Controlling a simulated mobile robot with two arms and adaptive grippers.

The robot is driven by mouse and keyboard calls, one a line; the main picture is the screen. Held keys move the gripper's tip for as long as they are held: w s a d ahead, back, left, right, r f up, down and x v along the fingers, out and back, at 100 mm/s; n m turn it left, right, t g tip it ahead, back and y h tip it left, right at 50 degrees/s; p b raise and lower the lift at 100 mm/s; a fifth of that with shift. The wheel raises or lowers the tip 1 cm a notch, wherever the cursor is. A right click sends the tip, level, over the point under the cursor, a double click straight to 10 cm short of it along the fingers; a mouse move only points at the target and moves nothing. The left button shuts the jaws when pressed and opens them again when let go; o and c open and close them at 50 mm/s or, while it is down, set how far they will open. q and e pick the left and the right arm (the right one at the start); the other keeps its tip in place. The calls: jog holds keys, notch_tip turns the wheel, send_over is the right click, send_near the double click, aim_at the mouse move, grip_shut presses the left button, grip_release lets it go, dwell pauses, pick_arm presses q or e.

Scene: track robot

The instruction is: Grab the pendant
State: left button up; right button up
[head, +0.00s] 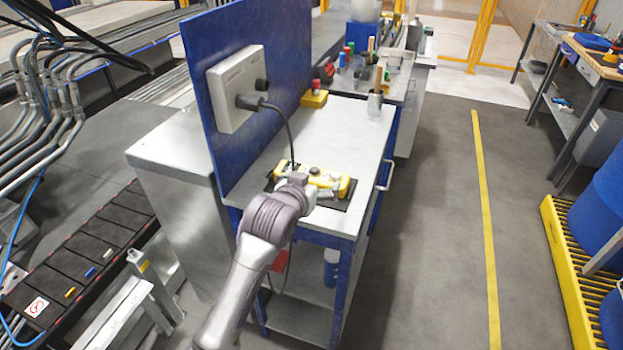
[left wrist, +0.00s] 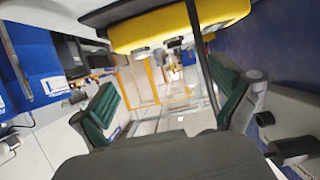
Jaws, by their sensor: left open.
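The yellow pendant (head: 325,180) lies on a dark mat (head: 334,203) on the front part of the workbench. A dark cable runs from it up to a grey box on the blue panel. My left gripper (head: 308,190) is at the near side of the pendant and hides part of it. In the left wrist view the yellow pendant (left wrist: 185,25) fills the top. The two green-padded fingers of my left gripper (left wrist: 162,85) are spread wide, with nothing held between them. Whether a finger touches the pendant cannot be told. My right gripper is not in view.
The workbench (head: 345,130) has a blue upright panel (head: 215,110) along its left, carrying the grey box (head: 235,85). A yellow-and-red stop button box (head: 313,98) and a metal cup (head: 374,104) stand farther back.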

aim_at(322, 181)
pick_arm(q)
jog(key=shift+p+x, duration=0.3)
jog(key=shift+x, duration=3.4)
jog(key=shift+s+d, duration=0.1)
